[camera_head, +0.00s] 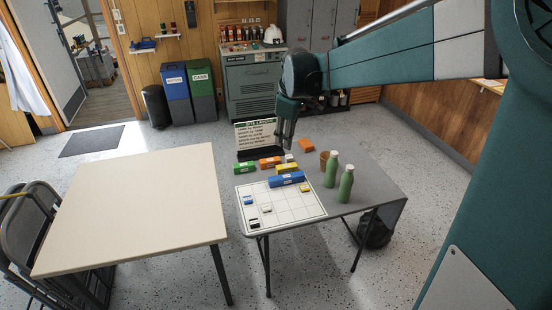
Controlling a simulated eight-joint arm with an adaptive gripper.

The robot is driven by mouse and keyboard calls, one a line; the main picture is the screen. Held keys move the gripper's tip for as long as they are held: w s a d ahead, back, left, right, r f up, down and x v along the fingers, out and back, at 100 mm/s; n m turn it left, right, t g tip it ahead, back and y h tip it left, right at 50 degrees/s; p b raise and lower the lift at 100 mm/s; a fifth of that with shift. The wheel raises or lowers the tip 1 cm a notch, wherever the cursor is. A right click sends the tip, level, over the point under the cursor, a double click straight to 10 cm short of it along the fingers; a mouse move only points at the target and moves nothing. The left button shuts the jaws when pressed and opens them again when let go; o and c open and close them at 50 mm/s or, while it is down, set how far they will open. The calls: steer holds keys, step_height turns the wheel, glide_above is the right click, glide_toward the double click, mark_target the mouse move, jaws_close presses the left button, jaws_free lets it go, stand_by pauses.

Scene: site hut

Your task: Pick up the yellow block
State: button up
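A long yellow block (287,169) lies on the small grey table (375,192), just behind a blue block (287,179). It has a pale label on its side. A smaller yellow-orange block (304,188) sits on the white grid sheet (283,210). My gripper (285,145) points down over the back part of the table, above and behind the long yellow block in the picture. The fingers are small and seen nearly edge-on, so I cannot tell whether they are open. No block shows clearly between them.
Two green bottles (346,183) and a brown cup (324,158) stand right of the blocks. Green (244,168) and orange (270,162) blocks lie left. Another orange block (306,145) lies behind. A sign (256,137) stands at the back. The cream table (140,205) is bare.

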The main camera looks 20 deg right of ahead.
steer(key=w+d+f+n+g, duration=0.2)
steer(key=w+d+f+n, duration=0.2)
steer(key=w+f, duration=0.9)
steer(key=n+g, duration=0.1)
steer(key=n, duration=0.3)
glide_above(287, 166)
step_height(287, 166, down, 15)
steer(key=shift+a+f, duration=0.15)
steer(key=shift+w+f, duration=0.15)
steer(key=shift+f, duration=0.2)
steer(key=shift+f, duration=1.3)
steer(key=shift+f+b, duration=0.4)
steer(key=shift+f, duration=2.2)
steer(key=c, duration=0.7)
